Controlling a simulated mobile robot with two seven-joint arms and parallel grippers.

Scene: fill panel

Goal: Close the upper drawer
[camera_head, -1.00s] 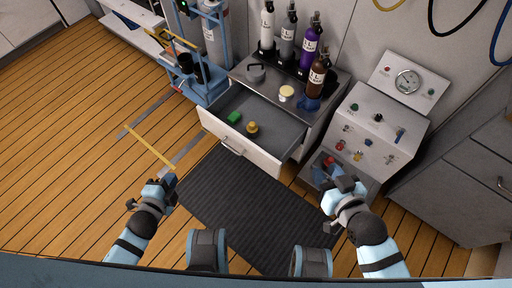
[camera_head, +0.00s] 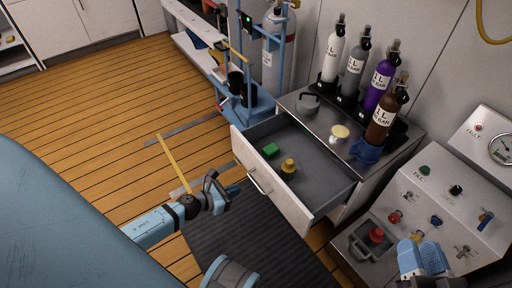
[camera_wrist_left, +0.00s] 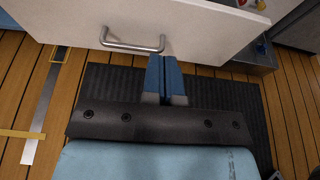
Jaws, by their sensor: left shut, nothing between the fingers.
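The upper drawer (camera_head: 297,208) is pulled out of the grey cabinet, its white front facing me. Its metal handle (camera_head: 258,183) also shows in the left wrist view (camera_wrist_left: 133,46). Inside lie a green block (camera_head: 270,150) and a yellow knob-like piece (camera_head: 288,168). My left gripper (camera_head: 216,187) is in front of the drawer, left of the handle. In the left wrist view its blue fingers (camera_wrist_left: 165,60) are shut and empty, close to the handle's right end; I cannot tell whether they touch. My right gripper (camera_head: 423,258) is at the lower right, partly cut off; its opening is unclear.
A control panel with knobs (camera_head: 428,205) is at the right. A blue cart (camera_head: 245,110) stands at the left. A dark mat (camera_head: 240,235) covers the floor before the drawer.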

